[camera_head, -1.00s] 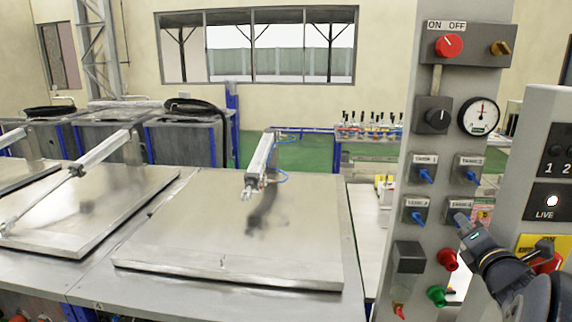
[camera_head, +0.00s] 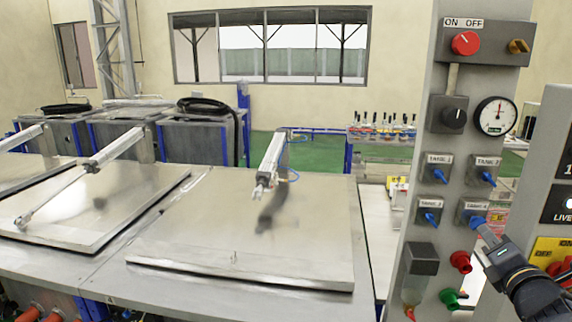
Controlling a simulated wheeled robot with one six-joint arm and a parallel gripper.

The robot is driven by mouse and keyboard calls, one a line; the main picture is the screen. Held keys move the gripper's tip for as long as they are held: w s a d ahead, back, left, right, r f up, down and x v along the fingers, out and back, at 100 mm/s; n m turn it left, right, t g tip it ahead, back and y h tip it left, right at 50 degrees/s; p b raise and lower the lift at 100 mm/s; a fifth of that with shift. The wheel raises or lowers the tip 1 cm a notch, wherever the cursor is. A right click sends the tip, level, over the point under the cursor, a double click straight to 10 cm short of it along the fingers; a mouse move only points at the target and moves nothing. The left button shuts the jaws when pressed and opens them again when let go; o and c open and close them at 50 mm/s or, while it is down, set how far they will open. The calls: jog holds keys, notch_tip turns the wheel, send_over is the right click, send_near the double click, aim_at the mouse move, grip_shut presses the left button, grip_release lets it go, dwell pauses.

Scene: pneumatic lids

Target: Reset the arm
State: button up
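My gripper (camera_head: 482,227) reaches in from the lower right of the head view. Its tip is at or just in front of the lower right blue-levered switch (camera_head: 469,210) on the grey control panel (camera_head: 412,225). I cannot tell if it touches the lever, and its fingers are too small to read as open or shut. Three other blue-levered switches show: upper left (camera_head: 437,171), upper right (camera_head: 484,172) and lower left (camera_head: 428,213). A flat metal lid (camera_head: 200,235) lies on the bench, with a pneumatic cylinder (camera_head: 270,162) above it.
The panel also has a red knob (camera_head: 465,43), a pressure gauge (camera_head: 495,115), a red button (camera_head: 460,262) and a green button (camera_head: 452,298). A second grey panel (camera_head: 545,180) stands close at the right. Another lid (camera_head: 85,210) lies at the left.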

aim_at(475, 223)
jog(key=v, duration=0.6)
jog(key=shift+n, duration=0.5)
jog(key=x, duration=1.1)
jog(key=shift+w+d+f, duration=0.1)
jog(key=shift+w+f, duration=0.05)
jog(key=shift+f, duration=0.1)
jog(key=shift+r+n+b, duration=0.1)
jog(key=shift+n+b, duration=1.25)
jog(key=shift+n, duration=2.9)
jog(key=shift+r+n+b, duration=0.15)
jog(key=shift+n+b, duration=1.15)
jog(key=shift+n, duration=2.95)
jog(key=shift+f, duration=0.1)
